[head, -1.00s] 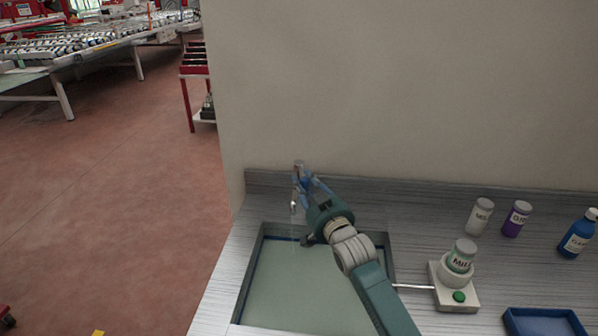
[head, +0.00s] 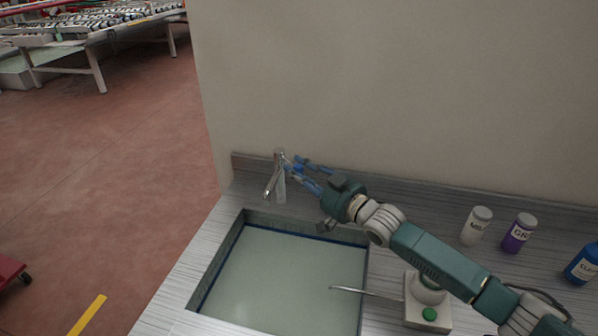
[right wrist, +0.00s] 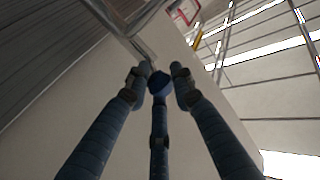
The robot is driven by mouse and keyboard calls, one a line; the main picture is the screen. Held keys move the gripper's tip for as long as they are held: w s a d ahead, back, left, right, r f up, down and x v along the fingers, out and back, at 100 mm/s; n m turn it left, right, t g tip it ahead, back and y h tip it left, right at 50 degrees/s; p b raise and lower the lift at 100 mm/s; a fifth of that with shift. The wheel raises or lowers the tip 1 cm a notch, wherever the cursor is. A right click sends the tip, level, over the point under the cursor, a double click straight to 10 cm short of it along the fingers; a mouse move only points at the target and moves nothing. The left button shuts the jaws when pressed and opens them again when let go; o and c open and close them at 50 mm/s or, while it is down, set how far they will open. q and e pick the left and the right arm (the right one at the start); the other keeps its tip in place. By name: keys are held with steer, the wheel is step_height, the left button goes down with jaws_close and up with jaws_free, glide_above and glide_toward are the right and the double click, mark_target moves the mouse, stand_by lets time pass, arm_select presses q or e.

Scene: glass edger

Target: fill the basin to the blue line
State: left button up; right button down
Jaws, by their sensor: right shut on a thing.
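The metal tap (head: 279,183) stands at the far edge of the counter, behind the basin (head: 231,238). My right gripper (head: 292,164) has its blue fingers at the upper part of the tap and is shut on what looks like its handle; the fingers partly cover it. In the right wrist view the fingers are drawn close together. The basin holds pale greenish water (head: 290,280). The blue line (head: 305,238) shows along the far and left walls, with the water surface close to it. I see no clear stream from the spout. My left gripper is not in view.
Right of the basin stands a white device with a green button (head: 429,314), and a thin metal rod (head: 365,293) reaches over the basin. A white bottle (head: 476,226), a purple bottle (head: 518,233) and a blue bottle (head: 584,262) stand farther right. A wall rises behind the counter.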

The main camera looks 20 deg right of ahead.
steer(key=shift+d, duration=0.1)
steer(key=c, duration=1.5)
jaws_free()
steer(key=shift+s+d, duration=0.1)
steer(key=shift+s, duration=0.2)
steer(key=v, duration=1.1)
steer(key=shift+s+d, duration=0.1)
steer(key=shift+s, duration=0.05)
steer(key=shift+f, duration=0.1)
